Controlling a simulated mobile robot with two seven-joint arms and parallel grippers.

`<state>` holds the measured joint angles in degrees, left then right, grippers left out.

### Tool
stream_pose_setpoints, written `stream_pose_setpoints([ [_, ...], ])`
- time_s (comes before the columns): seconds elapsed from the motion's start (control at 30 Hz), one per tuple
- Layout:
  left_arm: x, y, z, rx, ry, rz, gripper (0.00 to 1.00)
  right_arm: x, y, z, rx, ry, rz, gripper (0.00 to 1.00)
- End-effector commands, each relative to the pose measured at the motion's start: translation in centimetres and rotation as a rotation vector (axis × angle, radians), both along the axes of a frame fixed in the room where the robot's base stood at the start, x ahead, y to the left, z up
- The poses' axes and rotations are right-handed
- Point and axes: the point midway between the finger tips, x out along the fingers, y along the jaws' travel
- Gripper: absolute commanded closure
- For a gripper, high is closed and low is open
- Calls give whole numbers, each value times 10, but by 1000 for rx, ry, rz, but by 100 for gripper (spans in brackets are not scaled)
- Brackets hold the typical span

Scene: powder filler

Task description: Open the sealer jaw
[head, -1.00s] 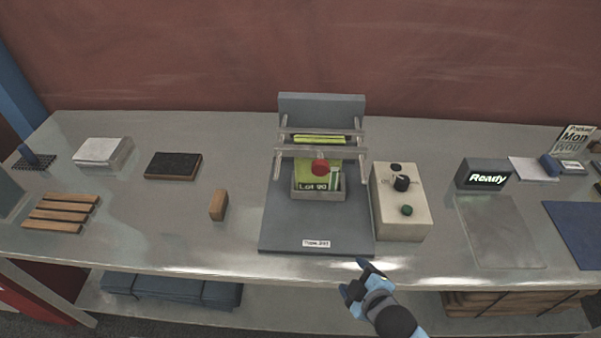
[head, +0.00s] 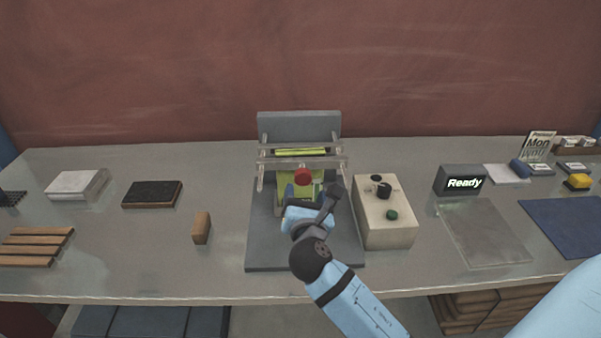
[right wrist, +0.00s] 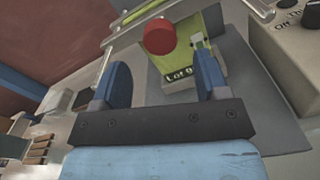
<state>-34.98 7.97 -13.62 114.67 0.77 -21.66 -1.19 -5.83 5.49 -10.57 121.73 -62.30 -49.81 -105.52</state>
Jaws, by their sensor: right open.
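The sealer stands mid-table on a dark grey base (head: 262,240) with an upright grey back plate (head: 299,126). Its jaw has pale cross bars (head: 325,163) with a red knob (head: 303,177) at the front middle. The knob also shows in the right wrist view (right wrist: 159,40). I cannot tell how wide the gap between the bars is. My right gripper (head: 312,194) is open in front of the knob. In the wrist view its blue fingers are spread, with the knob beyond them, apart from both. My left gripper is not in view.
A beige control box (head: 384,225) with black knobs and a green button stands close right of the sealer. A display (head: 461,181) reads "Ready". A wooden block (head: 202,228) stands left of the base. The table's front edge is below the gripper.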

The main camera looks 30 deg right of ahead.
Motion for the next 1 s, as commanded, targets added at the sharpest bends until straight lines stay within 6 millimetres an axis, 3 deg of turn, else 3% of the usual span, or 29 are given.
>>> stream_pose_setpoints([
  [0.2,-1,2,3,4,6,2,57,41,-24,2,0,-1,0,32],
  [0.4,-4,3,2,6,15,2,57,65,-39,1,1,-1,1,32],
  [0.83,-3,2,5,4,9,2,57,74,-46,-1,3,0,2,32],
  [0.87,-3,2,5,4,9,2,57,74,-46,-1,3,0,2,34],
  [1.0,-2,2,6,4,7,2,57,74,-45,-1,3,0,2,66],
])
